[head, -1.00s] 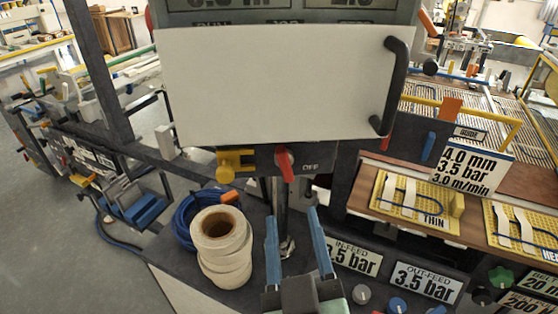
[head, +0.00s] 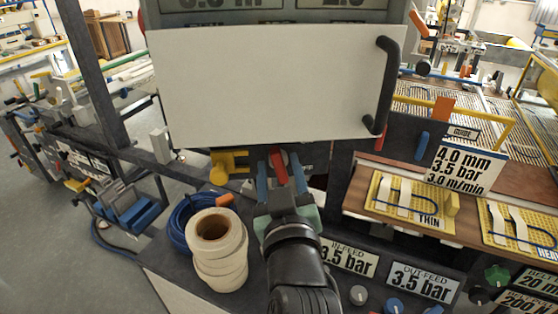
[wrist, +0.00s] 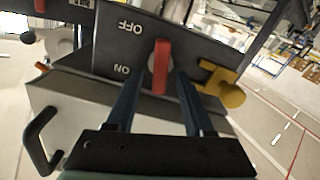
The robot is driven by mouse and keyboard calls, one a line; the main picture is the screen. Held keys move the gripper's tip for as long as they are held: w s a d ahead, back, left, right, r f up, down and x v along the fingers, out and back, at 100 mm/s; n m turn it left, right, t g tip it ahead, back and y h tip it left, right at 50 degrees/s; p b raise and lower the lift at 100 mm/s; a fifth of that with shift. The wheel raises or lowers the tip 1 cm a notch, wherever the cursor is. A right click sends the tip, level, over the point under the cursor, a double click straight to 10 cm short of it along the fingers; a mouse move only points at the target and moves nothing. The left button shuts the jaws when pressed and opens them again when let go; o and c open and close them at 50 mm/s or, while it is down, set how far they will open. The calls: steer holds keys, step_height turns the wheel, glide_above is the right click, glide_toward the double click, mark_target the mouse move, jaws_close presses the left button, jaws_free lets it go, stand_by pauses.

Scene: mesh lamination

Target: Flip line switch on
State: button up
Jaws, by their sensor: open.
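The red line switch (head: 279,165) is a lever on a dark panel below the large white board. In the wrist view the red lever (wrist: 161,66) stands on a round grey hub, with OFF and ON lettering on the panel to its left, seen upside down. My gripper (head: 281,180) is open below the switch. In the wrist view the two blue fingers of my gripper (wrist: 157,88) lie to either side of the lever's lower end. I see no clear contact. The OFF lettering is hard to make out in the head view.
A yellow part (head: 229,165) sits left of the switch and also shows in the wrist view (wrist: 222,84). The white board (head: 270,85) with a black handle (head: 391,85) is above. Tape rolls (head: 217,250) and blue hose (head: 190,215) stand at left.

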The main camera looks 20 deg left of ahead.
steer(key=shift+w+a, duration=0.2)
steer(key=shift+w, duration=0.1)
steer(key=shift+c, duration=0.3)
jaws_close()
steer(key=shift+d+m+p, duration=0.15)
steer(key=shift+m+p, duration=0.3)
steer(key=shift+m, duration=1.05)
steer(key=shift+o, duration=0.3)
jaws_free()
